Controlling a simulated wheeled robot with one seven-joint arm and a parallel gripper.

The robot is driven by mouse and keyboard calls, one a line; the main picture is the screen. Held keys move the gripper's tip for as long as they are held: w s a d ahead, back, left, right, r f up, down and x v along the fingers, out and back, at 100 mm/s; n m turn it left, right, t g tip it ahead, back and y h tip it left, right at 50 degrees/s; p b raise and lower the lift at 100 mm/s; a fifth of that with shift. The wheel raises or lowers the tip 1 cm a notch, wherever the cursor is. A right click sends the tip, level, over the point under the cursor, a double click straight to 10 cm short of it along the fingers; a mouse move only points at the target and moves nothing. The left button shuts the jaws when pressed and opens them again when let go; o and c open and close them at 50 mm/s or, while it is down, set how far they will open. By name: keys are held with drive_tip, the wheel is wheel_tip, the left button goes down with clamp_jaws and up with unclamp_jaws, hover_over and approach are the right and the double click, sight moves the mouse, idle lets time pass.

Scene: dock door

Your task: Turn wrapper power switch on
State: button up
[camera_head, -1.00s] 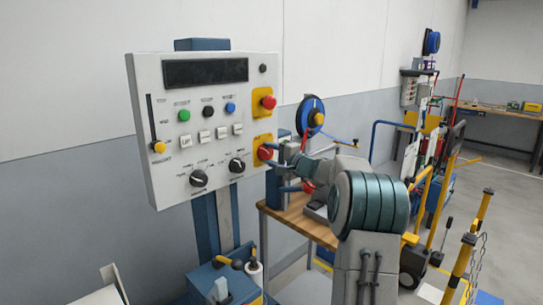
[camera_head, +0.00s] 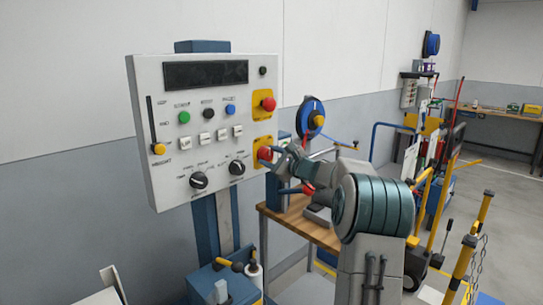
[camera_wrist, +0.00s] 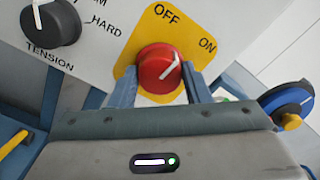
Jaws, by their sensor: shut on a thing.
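The wrapper power switch is a red round knob (camera_wrist: 159,68) with a white pointer line, on a yellow plate (camera_wrist: 133,44) marked OFF and ON. In the wrist view the pointer points between the OFF and ON marks. The knob (camera_head: 264,154) also shows in the head view, low on the right side of the grey control panel (camera_head: 205,95). My gripper (camera_wrist: 158,80) is shut on the knob, one finger on each side. In the head view my gripper (camera_head: 279,161) reaches the knob from the right and partly hides its plate.
A red button (camera_head: 268,104) on a yellow plate sits above the switch. A black tension knob (camera_wrist: 50,22) lies to its left. A wooden workbench (camera_head: 300,222) and a blue-and-yellow reel (camera_head: 311,112) stand close behind my gripper.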

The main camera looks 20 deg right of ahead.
drive_tip(key=m, duration=0.1)
drive_tip(key=m+p, duration=0.1)
drive_tip(key=m, duration=0.1)
drive_tip(key=shift+r+m+p, duration=0.25)
drive_tip(key=shift+m+p, duration=0.1)
drive_tip(key=shift+m, duration=0.05)
drive_tip(key=shift+m+p, duration=1.1)
drive_tip(key=shift+m, duration=0.8)
drive_tip(key=shift+f, duration=0.1)
drive_tip(key=o, duration=1)
drive_tip(key=shift+f, duration=0.1)
drive_tip(key=shift+s+d+f, duration=0.1)
drive_tip(key=shift+s+d, duration=0.1)
drive_tip(key=shift+s, duration=0.2)
drive_tip(key=b+v, duration=0.2)
drive_tip(key=v, duration=1)
drive_tip(key=shift+s+b, duration=0.3)
drive_tip(key=shift+s, duration=0.1)
